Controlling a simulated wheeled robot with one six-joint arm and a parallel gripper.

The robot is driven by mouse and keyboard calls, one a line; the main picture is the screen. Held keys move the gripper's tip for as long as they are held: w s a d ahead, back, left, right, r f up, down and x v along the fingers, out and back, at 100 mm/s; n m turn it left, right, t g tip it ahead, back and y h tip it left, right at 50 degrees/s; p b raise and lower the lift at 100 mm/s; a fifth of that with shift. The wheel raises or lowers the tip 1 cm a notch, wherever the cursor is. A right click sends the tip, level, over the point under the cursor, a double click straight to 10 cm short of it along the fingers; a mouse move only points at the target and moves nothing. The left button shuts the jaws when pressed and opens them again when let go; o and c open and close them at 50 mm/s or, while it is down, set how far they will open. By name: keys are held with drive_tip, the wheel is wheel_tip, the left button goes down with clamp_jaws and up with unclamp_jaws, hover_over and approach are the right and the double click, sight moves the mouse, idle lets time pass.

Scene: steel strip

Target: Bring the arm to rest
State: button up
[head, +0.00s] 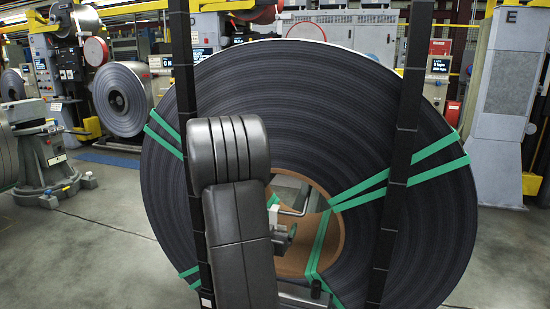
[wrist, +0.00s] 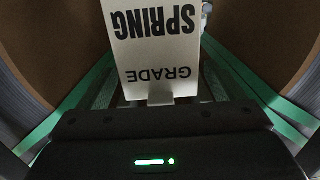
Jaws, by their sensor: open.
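My gripper (wrist: 160,125) shows in the wrist view as a dark body with a green light, and it is open. A white card (wrist: 155,50) reading "SPRING GRADE" upside down stands just beyond it, with a small grey tab at its lower edge. My arm stands in front of the large steel coil (head: 350,100) in the head view, at its brown-lined bore (head: 335,235). My own arm hides most of the gripper there. A small pale part shows beside the arm in the bore; I cannot tell whether it is the card.
Green straps (head: 440,172) bind the coil, and run on both sides in the wrist view. Behind stand another coil (head: 123,98), machines and a grey pillar (head: 503,100). A grey stand (head: 48,165) is at left. Floor (head: 90,240) is clear at front left.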

sight(273, 222)
drive_tip(key=p+v, duration=0.1)
drive_tip(key=v, duration=1.2)
drive_tip(key=b+x, duration=0.1)
drive_tip(key=x, duration=1.2)
drive_tip(key=shift+w+d, duration=0.15)
drive_tip(key=shift+w, duration=0.1)
wheel_tip(273, 222, up, 4)
drive_tip(key=p, duration=0.3)
drive_tip(key=shift+w+f+p, duration=0.1)
drive_tip(key=shift+w+p, duration=0.05)
drive_tip(key=shift+p, duration=0.15)
drive_tip(key=shift+f+b, duration=0.6)
drive_tip(key=shift+f, duration=0.3)
drive_tip(key=shift+r+p, duration=0.75)
drive_tip(key=shift+v, duration=2.2)
drive_tip(key=shift+f, duration=0.1)
